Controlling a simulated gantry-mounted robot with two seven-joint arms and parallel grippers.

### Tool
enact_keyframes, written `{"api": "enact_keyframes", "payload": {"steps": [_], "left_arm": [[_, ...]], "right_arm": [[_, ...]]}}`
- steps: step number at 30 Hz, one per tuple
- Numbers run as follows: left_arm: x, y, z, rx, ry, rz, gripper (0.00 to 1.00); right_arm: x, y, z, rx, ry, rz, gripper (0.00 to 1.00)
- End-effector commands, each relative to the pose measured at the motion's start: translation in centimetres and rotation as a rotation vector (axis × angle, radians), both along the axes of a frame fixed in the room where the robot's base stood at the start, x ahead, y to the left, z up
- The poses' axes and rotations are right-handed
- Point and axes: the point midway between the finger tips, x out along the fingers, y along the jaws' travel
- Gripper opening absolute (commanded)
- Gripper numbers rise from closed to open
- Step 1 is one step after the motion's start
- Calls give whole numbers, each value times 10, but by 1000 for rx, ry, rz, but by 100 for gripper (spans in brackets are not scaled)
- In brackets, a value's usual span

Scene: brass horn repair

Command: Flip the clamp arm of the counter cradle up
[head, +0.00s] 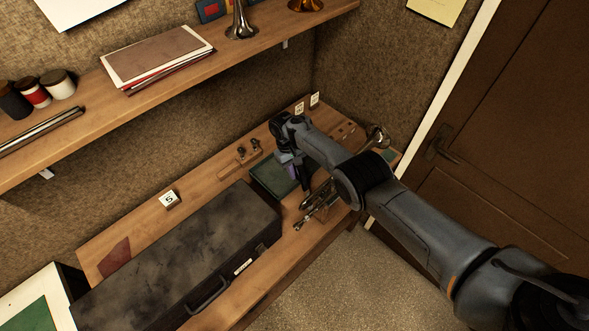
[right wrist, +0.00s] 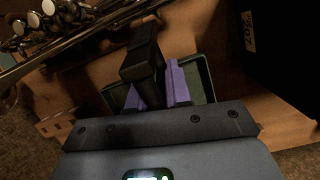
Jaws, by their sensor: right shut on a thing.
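A brass instrument (head: 307,201) lies at the right end of the counter, partly behind my right arm. Its valves and tubing (right wrist: 80,32) cross the upper left of the right wrist view. Wooden pieces under it (head: 328,213) look like the cradle, but the clamp arm cannot be made out clearly. My right gripper (head: 297,183), with purple fingers (right wrist: 164,85), points down over a green-lined tray (head: 264,180). It is shut on a dark block-like piece (right wrist: 143,58); I cannot tell whether this is the clamp arm. My left gripper is not in view.
A long black case (head: 190,255) fills the counter's front left. A shelf (head: 110,98) overhangs the back. A brown door (head: 500,130) is at the right.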

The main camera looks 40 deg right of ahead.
Motion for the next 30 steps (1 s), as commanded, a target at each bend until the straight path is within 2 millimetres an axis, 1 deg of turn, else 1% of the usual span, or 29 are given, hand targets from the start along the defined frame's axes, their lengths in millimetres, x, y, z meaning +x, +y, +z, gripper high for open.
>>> {"api": "enact_keyframes", "payload": {"steps": [1, 4, 5, 13, 17, 20, 27, 30], "left_arm": [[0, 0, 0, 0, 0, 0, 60], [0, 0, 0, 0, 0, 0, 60], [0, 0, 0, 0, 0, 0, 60], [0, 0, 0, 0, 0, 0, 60], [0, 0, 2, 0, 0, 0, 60], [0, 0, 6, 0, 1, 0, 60], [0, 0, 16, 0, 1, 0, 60], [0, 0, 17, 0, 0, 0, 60]], "right_arm": [[-1, 3, -2, 2, 2, 3, 21], [-1, 3, -2, 2, 2, 3, 37], [-1, 2, -2, 2, 2, 3, 39], [0, 1, -1, 0, 1, 1, 39], [2, 1, 6, 0, 0, 0, 39], [5, 1, 17, 0, -1, 1, 39], [16, 3, 57, 1, -1, 1, 39], [21, 3, 72, 1, -2, 2, 39]]}}
